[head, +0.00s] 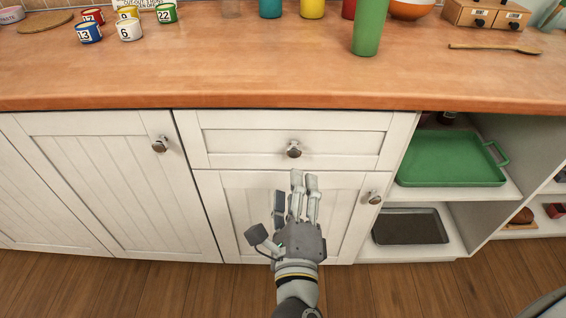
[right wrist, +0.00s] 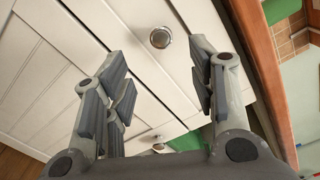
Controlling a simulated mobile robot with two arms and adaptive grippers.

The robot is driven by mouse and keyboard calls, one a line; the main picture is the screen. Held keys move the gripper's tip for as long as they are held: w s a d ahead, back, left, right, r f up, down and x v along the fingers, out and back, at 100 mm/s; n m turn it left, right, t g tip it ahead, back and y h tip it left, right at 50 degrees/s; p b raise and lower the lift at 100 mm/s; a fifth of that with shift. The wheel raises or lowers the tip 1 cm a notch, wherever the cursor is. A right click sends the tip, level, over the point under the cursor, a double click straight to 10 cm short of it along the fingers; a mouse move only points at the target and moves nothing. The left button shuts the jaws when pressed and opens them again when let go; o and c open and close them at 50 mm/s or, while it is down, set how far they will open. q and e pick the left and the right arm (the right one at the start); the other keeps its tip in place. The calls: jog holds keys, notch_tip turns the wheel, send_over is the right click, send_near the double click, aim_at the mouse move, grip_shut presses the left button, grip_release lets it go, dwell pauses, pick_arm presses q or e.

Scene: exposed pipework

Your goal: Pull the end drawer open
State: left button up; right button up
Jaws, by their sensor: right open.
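The end drawer (head: 245,140) is a white drawer front under the wooden counter, and it is shut flush with the cabinet. Its round metal knob (head: 294,149) is at the middle of the front. My right gripper (head: 300,185) is open and empty, just below and in front of the knob in the head view. In the right wrist view the knob (right wrist: 161,37) shows beyond the open fingers (right wrist: 160,80), between them and apart from them. My left gripper is in neither view.
A cabinet door with a knob (head: 375,197) is below the drawer, and another door knob (head: 160,145) is to the left. Open shelves at right hold a green tray (head: 452,158) and a dark tray (head: 409,226). Mugs (head: 129,29) and a green cup (head: 369,28) stand on the counter (head: 250,75).

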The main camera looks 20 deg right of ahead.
aim_at(295, 155)
jog(key=x, duration=1)
jog(key=shift+w+d+b, duration=0.2)
jog(key=shift+w+b, duration=0.15)
jog(key=shift+c, duration=0.4)
grip_shut()
